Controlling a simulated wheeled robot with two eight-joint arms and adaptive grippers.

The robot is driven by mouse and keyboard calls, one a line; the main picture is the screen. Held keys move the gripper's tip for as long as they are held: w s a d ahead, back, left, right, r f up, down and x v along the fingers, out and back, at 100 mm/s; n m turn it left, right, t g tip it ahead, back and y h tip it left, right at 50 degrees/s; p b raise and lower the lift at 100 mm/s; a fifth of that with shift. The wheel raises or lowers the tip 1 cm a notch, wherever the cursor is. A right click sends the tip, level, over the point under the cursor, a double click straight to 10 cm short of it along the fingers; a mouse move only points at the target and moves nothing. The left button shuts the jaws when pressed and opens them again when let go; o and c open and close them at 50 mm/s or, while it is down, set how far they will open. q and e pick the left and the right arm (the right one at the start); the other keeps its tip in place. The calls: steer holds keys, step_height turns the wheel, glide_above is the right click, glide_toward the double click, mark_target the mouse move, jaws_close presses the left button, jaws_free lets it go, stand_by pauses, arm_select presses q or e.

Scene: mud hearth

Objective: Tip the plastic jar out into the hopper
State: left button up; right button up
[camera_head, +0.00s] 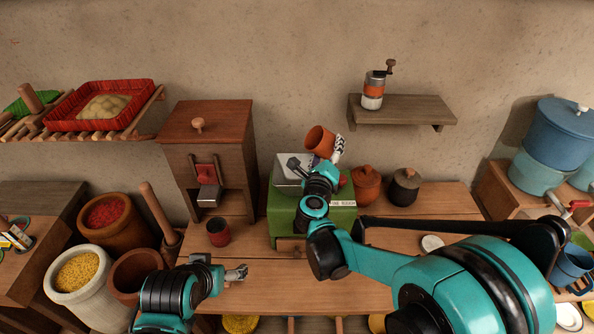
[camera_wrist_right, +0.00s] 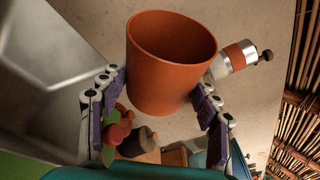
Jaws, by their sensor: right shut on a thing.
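The orange-brown plastic jar (camera_head: 320,141) is held tilted in the air, above the back of the green machine (camera_head: 312,212). My right gripper (camera_head: 338,152) is shut on it; in the right wrist view the jar (camera_wrist_right: 168,68) sits between the two purple-padded fingers. Its mouth faces up and to the left in the head view. The inner wall shows, but no contents can be made out. The pale metal hopper (camera_head: 287,170) sits on top of the machine, partly hidden by my right arm. My left gripper (camera_head: 240,272) is low over the bench, apart from the jar; its finger gap is too small to judge.
A wooden mill cabinet (camera_head: 205,150) and a dark red cup (camera_head: 218,232) are left of the machine. Lidded pots (camera_head: 366,184) stand just right of it. A wall shelf (camera_head: 415,109) with a grinder (camera_head: 373,92) is to the upper right. The front bench is mostly clear.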

mark_target(317, 150)
steer(key=shift+f+n+b, duration=0.3)
steer(key=shift+n+b, duration=0.05)
steer(key=shift+n, duration=0.05)
steer(key=shift+r+t, duration=0.2)
steer(key=shift+t, duration=0.1)
steer(key=shift+r+n+t, duration=0.35)
steer(key=shift+r+n, duration=0.1)
steer(key=shift+n, duration=0.35)
steer(key=shift+r+n+t, duration=0.35)
steer(key=shift+r+n, duration=0.05)
steer(key=shift+n, duration=0.4)
steer(key=shift+s+a+f+n+t+b, duration=0.1)
steer(key=shift+a+f+n+t+b, duration=0.1)
steer(key=shift+a+n+b, duration=0.35)
steer(key=shift+s+a+f+n+t+b, duration=0.1)
steer(key=shift+a+f+n+t+b, duration=0.2)
steer(key=shift+b, duration=0.4)
steer(key=shift+a+r+n+t+y+b, duration=0.2)
steer(key=shift+r+n+t+b, duration=0.2)
steer(key=shift+n, duration=0.5)
steer(key=shift+a+r+n+t+y+b, duration=0.1)
steer(key=shift+r+n+t+y+b, duration=0.15)
steer(key=shift+r+n, duration=0.45)
stand_by(0.6)
